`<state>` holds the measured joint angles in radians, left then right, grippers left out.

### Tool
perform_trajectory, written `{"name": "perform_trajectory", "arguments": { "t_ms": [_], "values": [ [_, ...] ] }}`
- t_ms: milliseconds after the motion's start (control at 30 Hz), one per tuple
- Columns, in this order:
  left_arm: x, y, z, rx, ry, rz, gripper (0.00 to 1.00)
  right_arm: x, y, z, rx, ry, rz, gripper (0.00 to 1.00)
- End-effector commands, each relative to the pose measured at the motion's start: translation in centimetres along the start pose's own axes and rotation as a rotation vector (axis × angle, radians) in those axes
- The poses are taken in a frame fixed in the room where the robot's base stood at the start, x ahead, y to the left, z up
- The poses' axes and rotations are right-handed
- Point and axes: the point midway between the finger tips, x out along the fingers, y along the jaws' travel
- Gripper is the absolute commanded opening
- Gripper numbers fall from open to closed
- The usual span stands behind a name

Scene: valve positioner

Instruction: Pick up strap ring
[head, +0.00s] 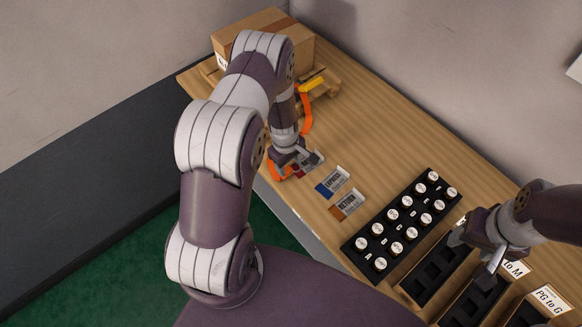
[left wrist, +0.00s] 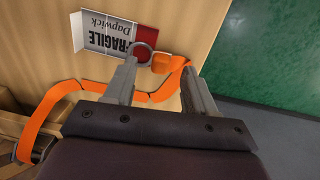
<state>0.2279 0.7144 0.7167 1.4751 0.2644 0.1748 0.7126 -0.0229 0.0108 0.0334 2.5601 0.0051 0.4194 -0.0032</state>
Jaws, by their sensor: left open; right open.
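An orange strap (head: 307,112) lies on the wooden table and runs from the tool at the back to below my left gripper. The strap also shows in the left wrist view (left wrist: 47,110). Whether the finger touches the ring I cannot tell. My left gripper (head: 289,163) is open low over the table's near edge; its fingers (left wrist: 158,68) stand apart. The ring is not clear in the head view. My right gripper (head: 478,250) is open above the black trays.
A FRAGILE label (left wrist: 110,33) lies by the ring. EXPRESS (head: 333,181) and RETURN (head: 347,204) labels lie nearby. A cardboard box (head: 235,38) and yellow-topped tool (head: 313,82) stand at the back. A black rack (head: 375,236) holds several white-topped pieces. The table's back right is clear.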

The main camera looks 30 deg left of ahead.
Motion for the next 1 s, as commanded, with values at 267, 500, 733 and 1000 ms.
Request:
{"name": "perform_trajectory", "arguments": {
  "t_ms": [267,500,733,1000],
  "values": [
    [3.0,-0.1,-0.2,0.000,0.000,0.000,0.55,-0.9,0.0,-0.1,0.000,0.000,0.000,0.57],
    [2.9,-0.1,-0.2,0.000,0.000,0.000,0.23,-0.8,0.0,-0.1,0.000,0.000,0.000,0.57],
    [2.9,-0.1,-0.2,0.000,0.000,0.000,0.00,-0.9,0.0,-0.1,0.000,0.000,0.000,0.57],
    [2.1,0.1,-0.2,0.000,0.002,0.003,0.00,-0.5,0.0,-0.1,0.000,0.000,0.000,0.57]
  ]
}}
